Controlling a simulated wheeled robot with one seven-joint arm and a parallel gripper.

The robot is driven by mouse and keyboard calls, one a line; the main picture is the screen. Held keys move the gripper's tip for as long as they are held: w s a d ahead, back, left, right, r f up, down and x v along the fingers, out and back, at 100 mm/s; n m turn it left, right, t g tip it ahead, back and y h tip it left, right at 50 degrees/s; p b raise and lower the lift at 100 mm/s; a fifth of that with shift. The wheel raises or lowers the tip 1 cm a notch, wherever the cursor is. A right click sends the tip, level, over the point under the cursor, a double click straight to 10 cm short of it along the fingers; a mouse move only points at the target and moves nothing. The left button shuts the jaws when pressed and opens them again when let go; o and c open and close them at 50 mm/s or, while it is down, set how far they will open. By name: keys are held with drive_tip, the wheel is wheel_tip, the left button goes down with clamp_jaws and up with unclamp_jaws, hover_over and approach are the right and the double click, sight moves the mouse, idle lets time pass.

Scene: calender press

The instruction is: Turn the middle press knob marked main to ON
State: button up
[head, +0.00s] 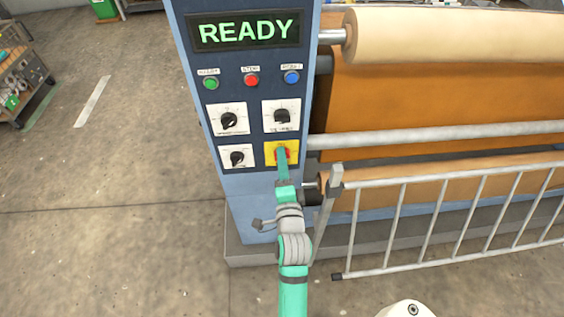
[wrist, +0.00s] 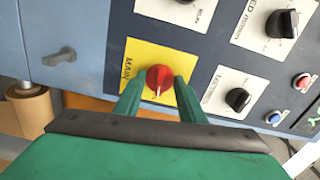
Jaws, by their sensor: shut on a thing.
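The red main knob (wrist: 159,77) sits on a yellow plate (wrist: 146,55) that reads MAIN in the wrist view. The knob has a white pointer line, which points down toward my gripper's palm in that view. My gripper (wrist: 161,84) is shut on the knob, with one green finger on each side of it. In the head view my gripper (head: 282,154) reaches the yellow plate (head: 269,146) at the lower right of the knob group and hides most of the red knob. Any ON or OFF marks cannot be read.
Black knobs on white plates (head: 229,120) (head: 281,115) (head: 237,157) are close by. Green, red and blue buttons (head: 251,80) sit above, under a display (head: 246,32) reading READY. A metal rail (head: 450,220) and rollers stand right of the panel.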

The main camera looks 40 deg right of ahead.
drive_tip(key=shift+m, duration=0.7)
drive_tip(key=o, duration=1)
drive_tip(key=shift+o, duration=0.2)
drive_tip(key=shift+s, duration=0.1)
drive_tip(key=v, duration=1)
drive_tip(key=shift+s+a, duration=0.2)
drive_tip(key=shift+s, duration=0.05)
